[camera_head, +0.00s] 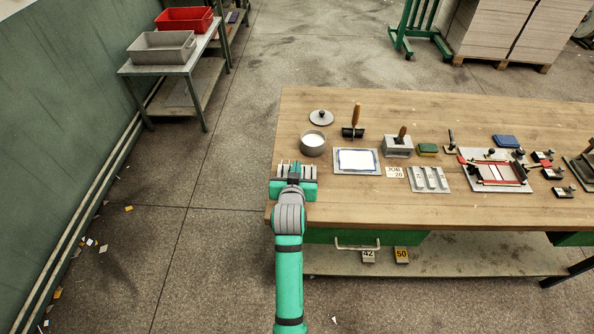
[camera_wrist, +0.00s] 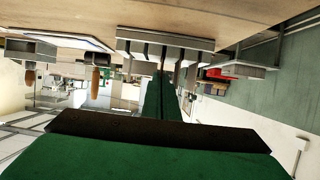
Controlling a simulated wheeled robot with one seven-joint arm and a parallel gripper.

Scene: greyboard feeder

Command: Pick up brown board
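My gripper (camera_head: 293,164) is at the left end of the wooden table, beside a grey slotted rack that it partly hides. In the wrist view, which shows the scene upside down, the grey rack (camera_wrist: 165,38) is just ahead, with several thin dark upright pieces in its slots. My two green gripper fingers (camera_wrist: 161,82) reach toward these pieces and lie close together. Whether a piece is between the fingertips cannot be told. No piece can be picked out clearly as the brown board; its colour is lost in shadow and behind the gripper.
A round pot (camera_head: 313,146), a white sheet on a plate (camera_head: 338,172), a slotted grey block (camera_head: 428,180) and a jig (camera_head: 470,175) stand on the wooden table (camera_head: 380,212) to the right. A grey bin (camera_head: 150,50) and red bin (camera_head: 184,18) sit on a side bench.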

